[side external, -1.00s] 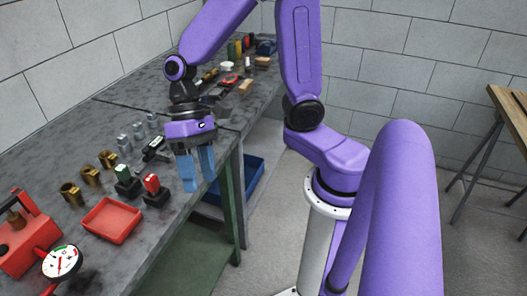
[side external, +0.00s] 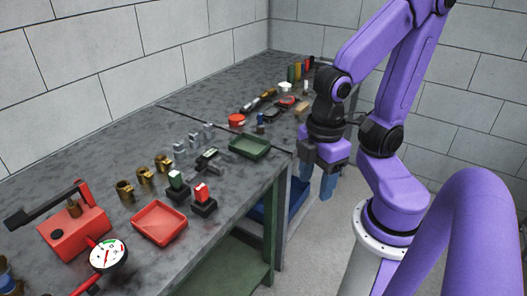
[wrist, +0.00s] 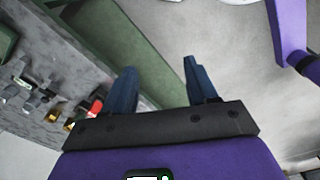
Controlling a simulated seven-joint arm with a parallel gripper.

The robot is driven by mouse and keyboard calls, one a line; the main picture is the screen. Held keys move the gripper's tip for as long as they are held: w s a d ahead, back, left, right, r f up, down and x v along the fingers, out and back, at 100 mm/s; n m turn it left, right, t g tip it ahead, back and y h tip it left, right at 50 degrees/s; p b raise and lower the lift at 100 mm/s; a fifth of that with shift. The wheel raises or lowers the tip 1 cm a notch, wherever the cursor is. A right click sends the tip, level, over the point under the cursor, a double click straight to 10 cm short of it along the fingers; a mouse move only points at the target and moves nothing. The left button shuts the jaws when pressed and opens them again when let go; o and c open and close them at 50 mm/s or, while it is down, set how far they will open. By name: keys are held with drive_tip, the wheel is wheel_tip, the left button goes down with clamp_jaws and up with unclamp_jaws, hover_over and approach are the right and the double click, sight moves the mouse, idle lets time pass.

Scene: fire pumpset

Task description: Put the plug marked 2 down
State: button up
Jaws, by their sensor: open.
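Three small grey metal pieces (side external: 195,140) and three brass fittings (side external: 145,176) stand in a row on the bench. No mark 2 is readable on any piece, so I cannot tell which is the plug marked 2. My gripper (side external: 317,180) hangs beyond the bench's front edge, right of the green tray (side external: 249,147). Its blue fingers are apart, with nothing between them in the wrist view (wrist: 160,72). The bench pieces show small at the left of the wrist view, away from the fingers.
Several tools lie at the far end. A blue bin (side external: 296,197) sits below the edge.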

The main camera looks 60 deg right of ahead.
drive_tip(key=w+a+r+m, duration=0.1)
drive_tip(key=w+a+m, duration=0.1)
drive_tip(key=w, duration=0.5)
drive_tip(key=w+a+r+m, duration=0.1)
drive_tip(key=w+a+m, duration=0.1)
drive_tip(key=w, duration=0.5)
drive_tip(key=m+t, duration=0.4)
drive_tip(key=m, duration=0.5)
hover_over(208, 125)
drive_tip(key=s, duration=0.2)
wheel_tip(208, 125, down, 12)
drive_tip(key=shift+x, duration=2.4)
drive_tip(key=shift+d, duration=0.15)
clamp_jaws()
